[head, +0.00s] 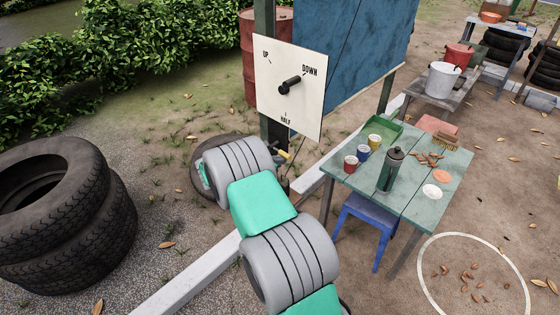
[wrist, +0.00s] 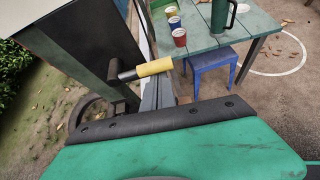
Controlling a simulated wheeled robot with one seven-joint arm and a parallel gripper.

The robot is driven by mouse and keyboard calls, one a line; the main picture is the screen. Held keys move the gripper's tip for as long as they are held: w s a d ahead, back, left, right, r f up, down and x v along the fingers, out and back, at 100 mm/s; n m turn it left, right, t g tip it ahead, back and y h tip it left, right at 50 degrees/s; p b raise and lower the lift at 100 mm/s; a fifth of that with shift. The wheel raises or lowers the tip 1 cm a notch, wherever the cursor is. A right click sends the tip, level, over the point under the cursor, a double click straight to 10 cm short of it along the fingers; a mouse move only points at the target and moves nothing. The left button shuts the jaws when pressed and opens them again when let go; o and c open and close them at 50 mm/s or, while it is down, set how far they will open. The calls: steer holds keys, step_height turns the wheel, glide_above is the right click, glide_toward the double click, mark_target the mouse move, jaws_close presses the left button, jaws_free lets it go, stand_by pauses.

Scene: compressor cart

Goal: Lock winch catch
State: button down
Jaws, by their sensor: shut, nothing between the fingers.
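I cannot tell which part is the winch catch. My gripper (wrist: 160,118), green with a black edge, is shut and empty, below the lever in the wrist picture, apparently apart from it. In the head view my arm largely hides it.
A green table (head: 440,190) with cups, a flask and a green tray stands right of the post, a blue stool (head: 368,215) beneath it. Stacked tyres (head: 75,235) stand at left. A pale beam (head: 190,275) crosses the ground. A red barrel (head: 250,60) stands behind.

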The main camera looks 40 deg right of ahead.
step_height(320, 180, down, 4)
steer(key=a+b, duration=0.1)
steer(key=b, duration=0.1)
steer(key=v, duration=1)
steer(key=shift+w, duration=0.2)
